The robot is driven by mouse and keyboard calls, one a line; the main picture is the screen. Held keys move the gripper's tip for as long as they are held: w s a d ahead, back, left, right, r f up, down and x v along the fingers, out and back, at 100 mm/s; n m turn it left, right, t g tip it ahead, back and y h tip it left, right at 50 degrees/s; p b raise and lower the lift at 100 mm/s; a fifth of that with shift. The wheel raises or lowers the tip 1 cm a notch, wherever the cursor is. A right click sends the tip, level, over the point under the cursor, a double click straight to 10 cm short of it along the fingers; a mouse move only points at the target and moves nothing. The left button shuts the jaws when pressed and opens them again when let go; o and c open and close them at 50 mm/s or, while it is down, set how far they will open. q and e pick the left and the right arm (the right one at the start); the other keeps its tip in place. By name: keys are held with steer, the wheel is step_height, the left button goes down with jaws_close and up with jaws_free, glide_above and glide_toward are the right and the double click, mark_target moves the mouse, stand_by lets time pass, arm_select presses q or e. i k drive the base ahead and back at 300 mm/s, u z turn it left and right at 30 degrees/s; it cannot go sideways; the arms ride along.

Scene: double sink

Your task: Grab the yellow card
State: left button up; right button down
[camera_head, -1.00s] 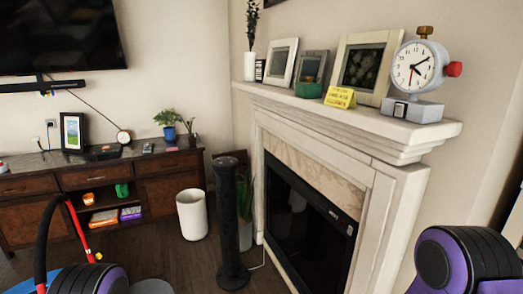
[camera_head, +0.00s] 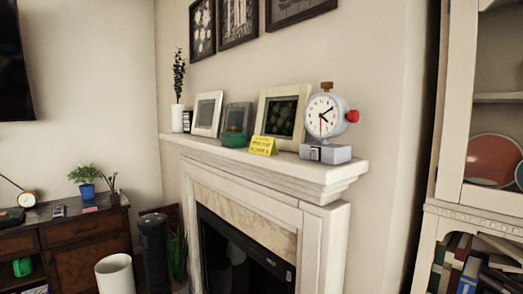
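The yellow card (camera_head: 263,146) stands folded like a small tent on the white mantel shelf (camera_head: 250,166). It has dark print on its face. It stands in front of a cream picture frame (camera_head: 295,97), between a green bowl-like object (camera_head: 233,139) on its left and a white and grey dial clock (camera_head: 326,116) on its right. Neither of my grippers shows in the head view, so their state is hidden.
The fireplace (camera_head: 240,256) is below the mantel. A dark column (camera_head: 155,252) and a white bin (camera_head: 115,274) stand on the floor at left, by a wooden cabinet (camera_head: 80,262). A white bookcase (camera_head: 440,215) stands at right.

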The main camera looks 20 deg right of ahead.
mark_target(263, 145)
steer(key=u, duration=1.3)
steer(key=i, duration=1.1)
steer(key=z, duration=2)
